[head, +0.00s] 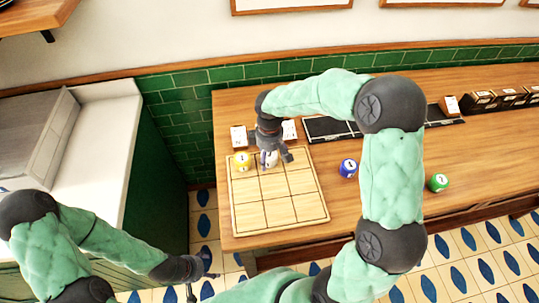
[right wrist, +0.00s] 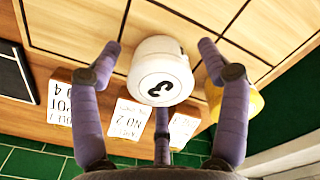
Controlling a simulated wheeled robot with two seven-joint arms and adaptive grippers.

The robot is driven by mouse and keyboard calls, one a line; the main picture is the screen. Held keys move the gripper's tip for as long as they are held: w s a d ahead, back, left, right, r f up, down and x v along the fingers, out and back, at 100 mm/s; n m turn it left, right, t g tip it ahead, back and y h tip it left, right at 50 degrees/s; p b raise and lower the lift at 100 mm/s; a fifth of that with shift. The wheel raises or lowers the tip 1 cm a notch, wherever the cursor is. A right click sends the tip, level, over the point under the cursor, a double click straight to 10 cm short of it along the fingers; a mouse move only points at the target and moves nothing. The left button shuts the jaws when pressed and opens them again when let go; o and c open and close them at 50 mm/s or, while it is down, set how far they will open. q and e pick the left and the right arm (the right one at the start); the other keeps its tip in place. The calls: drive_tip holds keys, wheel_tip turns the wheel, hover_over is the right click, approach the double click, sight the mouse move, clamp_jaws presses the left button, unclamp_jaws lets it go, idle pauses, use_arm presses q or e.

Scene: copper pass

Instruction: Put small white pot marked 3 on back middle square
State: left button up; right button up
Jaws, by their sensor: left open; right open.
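The small white pot marked 3 (right wrist: 160,72) appears to stand on the back middle square of the wooden grid board (head: 280,216). In the head view the white pot (head: 269,160) is partly hidden by my right gripper (head: 272,154). In the right wrist view my right gripper (right wrist: 158,48) is open, with a finger on each side of the pot and visible gaps between. The back middle square is mostly covered by the pot and gripper. My left gripper (head: 202,274) is open and empty, low at the left, away from the board.
A yellow pot (head: 241,161) stands on the back left square, close to my right gripper. A blue pot (head: 348,168) and a green pot (head: 438,182) stand on the counter to the right. Cards (head: 238,136) stand behind the board. The board's middle and front rows are clear.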

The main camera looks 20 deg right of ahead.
sight(270, 154)
wheel_tip(270, 154, up, 12)
drive_tip(key=p, duration=0.3)
drive_tip(key=shift+r, duration=0.2)
idle(0.3)
